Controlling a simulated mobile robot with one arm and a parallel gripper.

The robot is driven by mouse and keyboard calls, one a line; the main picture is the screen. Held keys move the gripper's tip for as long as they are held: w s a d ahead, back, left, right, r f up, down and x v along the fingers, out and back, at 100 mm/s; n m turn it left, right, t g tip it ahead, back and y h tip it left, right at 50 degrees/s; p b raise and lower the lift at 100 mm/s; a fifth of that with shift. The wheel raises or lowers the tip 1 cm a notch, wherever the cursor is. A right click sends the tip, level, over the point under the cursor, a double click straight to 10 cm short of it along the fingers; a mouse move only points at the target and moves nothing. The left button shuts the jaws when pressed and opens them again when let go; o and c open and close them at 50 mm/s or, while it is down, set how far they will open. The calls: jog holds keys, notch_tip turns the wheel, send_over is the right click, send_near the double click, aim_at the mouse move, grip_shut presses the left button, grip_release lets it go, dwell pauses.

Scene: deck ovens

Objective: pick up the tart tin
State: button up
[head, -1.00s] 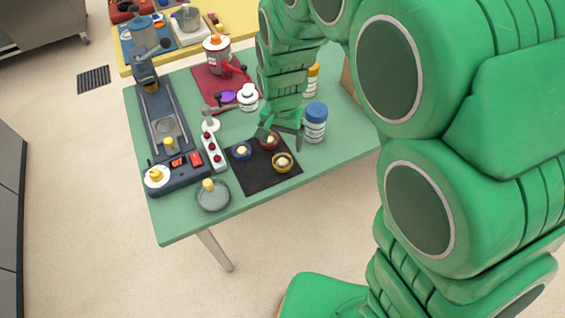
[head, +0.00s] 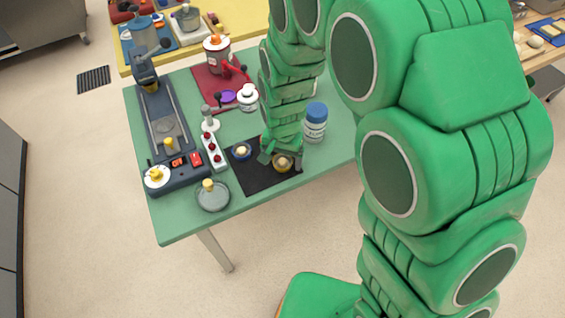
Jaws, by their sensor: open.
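Small round tins with pale knobs or fillings rest on a black mat (head: 250,179). I cannot tell for sure which is the tart tin. Contact is too small to tell. The red tin is hidden behind my gripper.
A white jar with a blue lid (head: 315,123) stands close to the right of my arm. A white strip with red knobs (head: 214,152), a grey lidded dish (head: 212,195) and a long dark device (head: 166,130) stand to the left. The green table's front edge (head: 250,205) is near.

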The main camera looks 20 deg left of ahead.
aim_at(283, 164)
jog(key=c, duration=1.1)
jog(key=shift+r, duration=0.5)
notch_tip(283, 164, up, 2)
jog(key=shift+r, duration=0.15)
jog(key=shift+s+d+r, duration=1.35)
jog(key=shift+s+r, duration=0.3)
jog(key=shift+s, duration=0.25)
jog(key=shift+s+d+r, duration=1.4)
jog(key=shift+s+r, duration=0.2)
jog(key=shift+s, duration=0.3)
jog(key=shift+s+d+r, duration=1.35)
jog(key=shift+s+r, duration=0.3)
jog(key=shift+s, duration=0.25)
jog(key=shift+w, duration=0.1)
